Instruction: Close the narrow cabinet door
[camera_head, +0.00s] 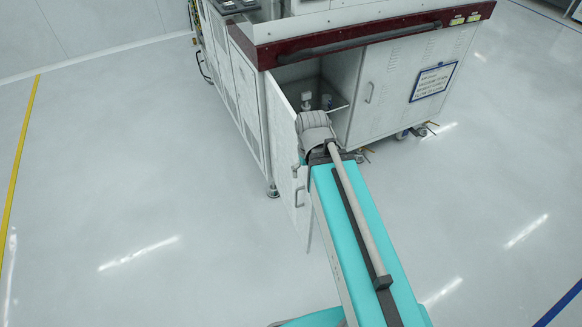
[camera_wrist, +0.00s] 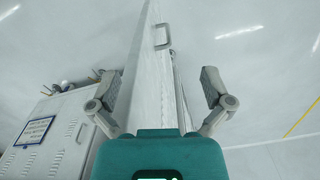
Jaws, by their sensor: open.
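The narrow cabinet door (camera_head: 287,160) is a tall white panel, swung out from the machine's front at the left side of an open compartment (camera_head: 311,85). Its handle (camera_head: 299,197) shows low on the panel. In the wrist view the door (camera_wrist: 148,85) runs upward through the middle, with its handle (camera_wrist: 162,36) near the top. My gripper (camera_wrist: 159,80) is open, one finger on each side of the door in the picture. I cannot tell whether a finger touches it. In the head view my arm covers part of the door and hides the gripper's fingers.
A wider closed door (camera_head: 400,85) with a blue-framed sign (camera_head: 433,81) is right of the opening. A dark red ledge (camera_head: 370,30) with a long bar overhangs the compartment. Small items (camera_head: 307,100) stand inside. The floor (camera_head: 150,200) left of the door is clear.

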